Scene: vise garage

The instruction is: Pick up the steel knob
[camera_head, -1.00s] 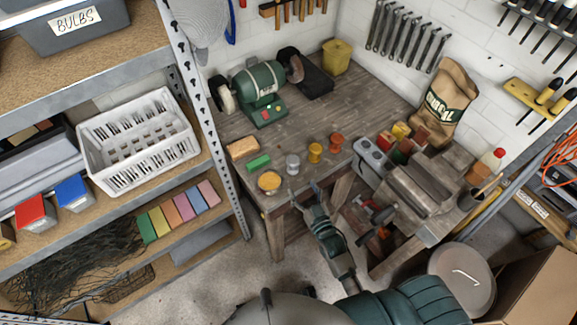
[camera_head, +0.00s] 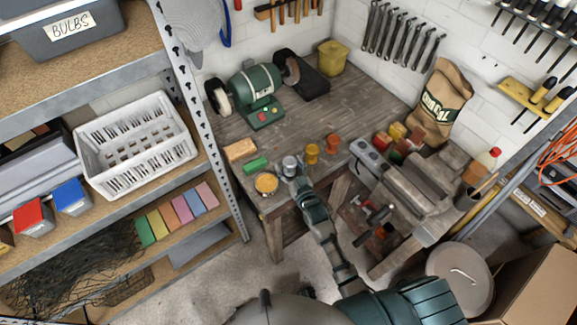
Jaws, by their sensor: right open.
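The steel knob (camera_head: 289,163) is a small grey-silver cylinder near the front edge of the wooden bench (camera_head: 248,199), between a green block (camera_head: 256,163) and a yellow knob (camera_head: 312,153). My right gripper (camera_head: 291,176) reaches up from below over the bench edge. It is open, with its fingertips at the near side of the steel knob. I cannot tell whether they touch it. My left gripper is not in view.
A round dish with orange contents (camera_head: 266,183) sits close to the left of the gripper. A wooden block (camera_head: 240,150), a bench grinder (camera_head: 255,92) and a vise (camera_head: 415,185) are around. The bench middle is clear.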

